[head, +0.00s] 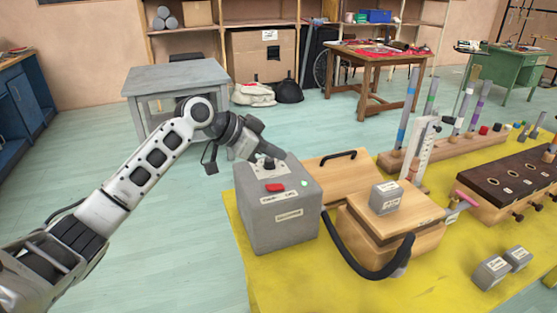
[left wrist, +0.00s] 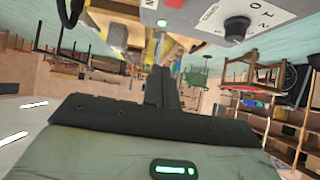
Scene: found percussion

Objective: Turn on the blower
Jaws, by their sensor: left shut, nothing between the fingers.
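The blower looks to be the grey box (head: 280,226) at the table's left corner, with a black hose (head: 362,260) running from its side to a wooden box. Its top carries a red button (head: 275,187), a green lamp (head: 304,183) and a dark knob (head: 268,165) near the back edge. In the left wrist view the panel is upside down at the top, with the knob (left wrist: 237,29), red button (left wrist: 174,3) and bright green lamp (left wrist: 162,22). My left gripper (head: 280,154) is shut and empty over the box's back edge, close to the knob; contact cannot be told.
The wooden box (head: 425,235) with a small grey block (head: 386,197) stands right of the blower on the yellow table (head: 330,285). Racks with coloured tubes stand farther right. A grey side table (head: 175,78) is behind my left arm. The space above the blower's front is clear.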

